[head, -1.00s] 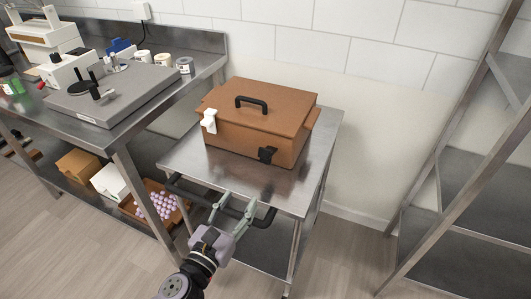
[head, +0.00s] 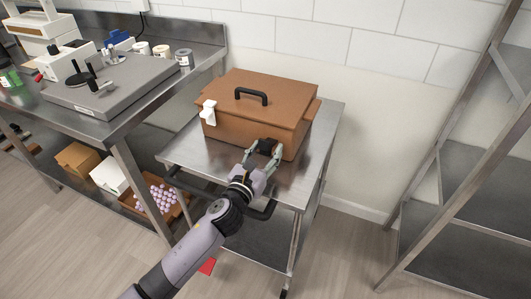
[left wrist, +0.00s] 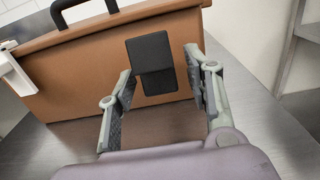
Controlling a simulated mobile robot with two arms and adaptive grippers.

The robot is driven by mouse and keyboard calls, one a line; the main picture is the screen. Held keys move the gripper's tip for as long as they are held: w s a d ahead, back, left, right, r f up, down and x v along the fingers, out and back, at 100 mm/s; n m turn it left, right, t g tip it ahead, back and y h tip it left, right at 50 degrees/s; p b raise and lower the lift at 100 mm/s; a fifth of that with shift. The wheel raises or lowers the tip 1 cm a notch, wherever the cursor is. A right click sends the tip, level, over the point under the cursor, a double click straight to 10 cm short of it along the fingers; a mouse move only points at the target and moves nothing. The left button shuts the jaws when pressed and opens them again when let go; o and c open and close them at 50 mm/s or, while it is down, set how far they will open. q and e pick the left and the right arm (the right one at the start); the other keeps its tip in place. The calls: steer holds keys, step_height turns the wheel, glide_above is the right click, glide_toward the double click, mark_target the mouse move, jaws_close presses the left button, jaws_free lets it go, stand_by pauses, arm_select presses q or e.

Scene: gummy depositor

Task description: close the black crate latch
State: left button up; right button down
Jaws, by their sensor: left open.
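The brown crate (head: 240,128) stands on the steel cart with its lid on and a black handle on top. The black latch (head: 266,146) is on the crate's front face, toward the right end. In the left wrist view the black latch (left wrist: 153,64) shows as two plates, one above the other. A white latch (head: 208,112) is at the front left corner. My left gripper (head: 264,152) is open, with its fingers either side of the black latch. In the left wrist view its fingers (left wrist: 162,95) are spread around the latch's lower part, with visible gaps. My right gripper is not in view.
The steel cart (head: 190,150) has a dark push handle along its front edge, below my left arm. A steel workbench (head: 120,115) with equipment is at the left. An empty metal shelf rack (head: 455,175) stands at the right.

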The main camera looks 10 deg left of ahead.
arm_select(q)
steer(key=shift+w, duration=0.1)
steer(key=shift+c, duration=0.4)
jaws_close()
stand_by(0.5)
